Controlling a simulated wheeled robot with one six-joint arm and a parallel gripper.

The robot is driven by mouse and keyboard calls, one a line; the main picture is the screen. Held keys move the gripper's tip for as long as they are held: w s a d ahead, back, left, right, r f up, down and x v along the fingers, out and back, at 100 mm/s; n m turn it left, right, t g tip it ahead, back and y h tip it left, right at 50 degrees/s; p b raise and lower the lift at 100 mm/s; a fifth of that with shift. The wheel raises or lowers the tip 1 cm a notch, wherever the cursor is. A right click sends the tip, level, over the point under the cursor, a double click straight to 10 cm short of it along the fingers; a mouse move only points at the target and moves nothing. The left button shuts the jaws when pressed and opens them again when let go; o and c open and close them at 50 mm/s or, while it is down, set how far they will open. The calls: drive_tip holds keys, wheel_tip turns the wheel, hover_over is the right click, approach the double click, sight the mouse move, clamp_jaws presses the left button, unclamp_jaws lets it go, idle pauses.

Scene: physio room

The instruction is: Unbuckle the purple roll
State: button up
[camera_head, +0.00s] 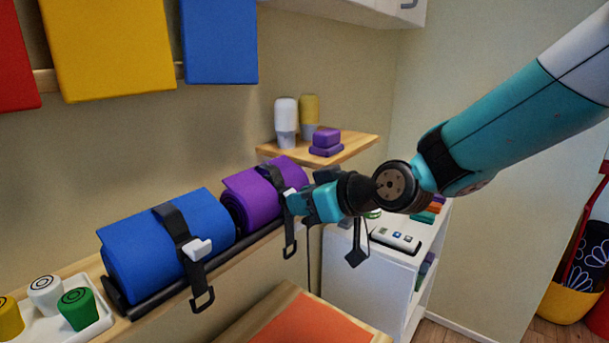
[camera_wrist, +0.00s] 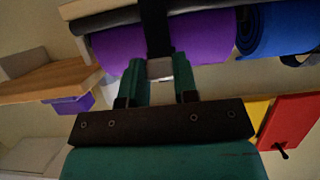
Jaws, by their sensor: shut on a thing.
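The purple roll (camera_head: 254,200) lies on a dark rack (camera_head: 252,240) on the wall shelf, right of the blue roll. A black strap (camera_head: 290,236) goes around it, its looped end hanging down in front. My gripper (camera_head: 293,201) reaches in from the right and is shut on the pale buckle at the roll's front. The wrist view shows that buckle (camera_wrist: 160,68) between my fingertips (camera_wrist: 163,80), on the strap (camera_wrist: 155,30) across the purple roll (camera_wrist: 205,40). My fingers partly hide the buckle, so whether it is fastened cannot be told.
The blue roll (camera_head: 155,262) has its own strap and white buckle (camera_head: 198,249). A white tray (camera_head: 92,327) with several cups stands at the left. A wooden shelf (camera_head: 350,148) with bottles and purple blocks is behind my gripper; a white cabinet (camera_head: 345,285) stands below.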

wheel_tip(320, 180, up, 2)
drive_tip(key=g+h+p, duration=0.2)
drive_tip(key=h+p, duration=0.1)
drive_tip(key=p, duration=0.3)
drive_tip(key=shift+a+g+h, duration=0.1)
drive_tip(key=shift+g+h, duration=0.2)
drive_tip(key=g+h+p, duration=0.1)
drive_tip(key=p, duration=0.2)
drive_tip(key=shift+r+g+h, duration=0.1)
drive_tip(key=shift+g+h, duration=0.2)
drive_tip(key=shift+h, duration=0.1)
drive_tip(key=shift+w, duration=0.1)
drive_tip(key=o, duration=0.9)
drive_tip(key=shift+a, duration=0.1)
drive_tip(key=b+v, duration=0.4)
drive_tip(key=v, duration=1.3)
drive_tip(key=shift+r+b, duration=0.2)
drive_tip(key=shift+b, duration=0.2)
